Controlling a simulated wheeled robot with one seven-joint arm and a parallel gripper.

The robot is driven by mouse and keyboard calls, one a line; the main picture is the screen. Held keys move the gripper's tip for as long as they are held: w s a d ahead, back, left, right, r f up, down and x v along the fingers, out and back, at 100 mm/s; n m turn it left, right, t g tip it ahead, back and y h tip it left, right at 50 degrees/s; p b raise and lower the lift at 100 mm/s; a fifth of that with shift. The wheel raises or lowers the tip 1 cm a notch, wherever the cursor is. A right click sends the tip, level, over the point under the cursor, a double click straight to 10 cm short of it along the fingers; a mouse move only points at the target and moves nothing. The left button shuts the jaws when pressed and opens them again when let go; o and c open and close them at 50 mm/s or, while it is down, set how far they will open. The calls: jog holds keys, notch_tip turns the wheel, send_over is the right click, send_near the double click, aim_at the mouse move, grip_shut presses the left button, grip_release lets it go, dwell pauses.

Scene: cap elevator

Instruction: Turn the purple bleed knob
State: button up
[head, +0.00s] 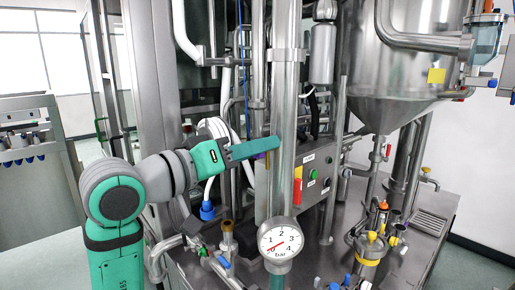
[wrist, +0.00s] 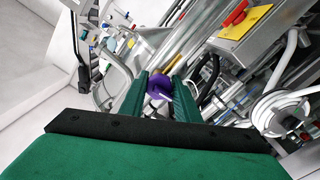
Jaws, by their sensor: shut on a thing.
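The purple bleed knob (wrist: 160,84) shows in the wrist view between the tips of my green gripper (wrist: 161,92). The fingers lie on its left and right sides and are shut on it. In the head view my gripper (head: 278,142) reaches right from the arm, with its tips at the vertical steel pipe. The knob is not clearly seen in the head view; the tips and pipe hide that spot. How far the knob is turned cannot be told.
A control box (head: 313,178) with red and green buttons stands right of the thick vertical pipe (head: 284,110). A pressure gauge (head: 281,240) sits below. A steel tank (head: 400,70) hangs at the upper right. Pipes and hoses crowd round my gripper.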

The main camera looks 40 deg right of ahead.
jog(key=shift+m, duration=0.3)
jog(key=m, duration=0.5)
jog(key=shift+s+m, duration=0.1)
jog(key=shift+m, duration=0.2)
jog(key=m, duration=0.5)
jog(key=shift+m, duration=0.3)
jog(key=m, duration=0.6)
jog(key=shift+s+f, duration=0.1)
jog(key=m, duration=0.5)
jog(key=shift+f+m, duration=0.1)
jog(key=shift+m, duration=0.3)
jog(key=o, duration=1)
jog(key=shift+w, duration=0.2)
